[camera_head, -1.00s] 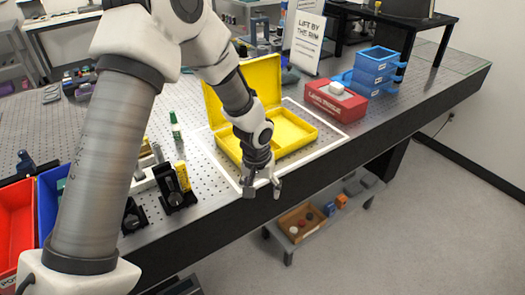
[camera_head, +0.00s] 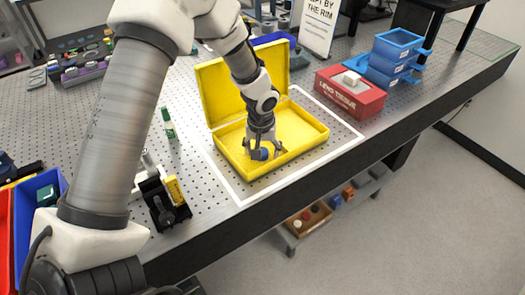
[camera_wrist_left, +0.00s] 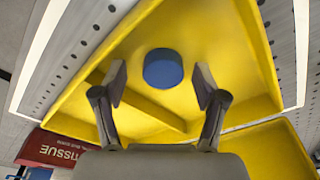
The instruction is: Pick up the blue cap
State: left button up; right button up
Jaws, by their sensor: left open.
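The blue cap (camera_head: 260,154) is a small round piece inside the open yellow case (camera_head: 306,137). In the left wrist view, the cap (camera_wrist_left: 163,68) shows as a blue disc against the yellow floor of the case (camera_wrist_left: 215,45), in the compartment beside a low divider. My left gripper (camera_head: 264,152) points down into the front part of the case, around or just above the cap. In the left wrist view, the open fingers (camera_wrist_left: 162,84) stand on either side of the cap with a gap to each. My right gripper is not in view.
The case lid stands up at the back. A red tissue box (camera_head: 350,98) and stacked blue trays (camera_head: 392,58) stand to the right. A black mount (camera_head: 163,203) and a green-capped bottle (camera_head: 168,123) stand to the left. A sign (camera_head: 320,24) stands behind.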

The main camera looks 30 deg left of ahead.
pick_arm(q)
jog(key=shift+w+f, duration=0.2)
jog(key=shift+s+r, duration=0.1)
jog(key=shift+s+a+r, duration=0.15)
jog(key=shift+s+r, duration=0.1)
jog(key=shift+s, duration=0.1)
jog(key=c, duration=0.8)
jog(key=shift+w+f, duration=0.1)
jog(key=shift+w, duration=0.1)
jog(key=shift+c, duration=0.5)
